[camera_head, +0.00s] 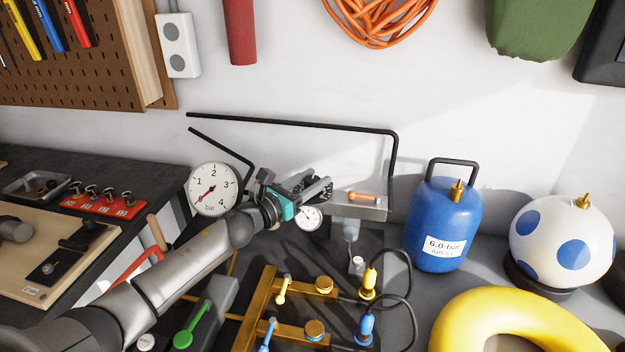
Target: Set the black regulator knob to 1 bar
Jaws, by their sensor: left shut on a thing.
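My left gripper (322,190) reaches in from the left and is shut on the black regulator knob, just above the small white gauge (308,217). The knob itself is mostly hidden by the dark fingers, so I cannot make out its edge or turn angle. A large round dial (213,189) marked in bar, 1 to 4, stands left of the gripper. Its red needle points to the lower left, a little below the 1. The small gauge's reading is too small to tell. My right gripper is not in view.
A grey block with an orange lever (362,197) stands right of the gripper. Black pipe (290,122) runs behind and above. A blue tank (442,226) labelled 6.0 bar, a spotted ball (562,240) and a yellow ring (510,307) stand right. Brass valve fittings (268,300) lie in front.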

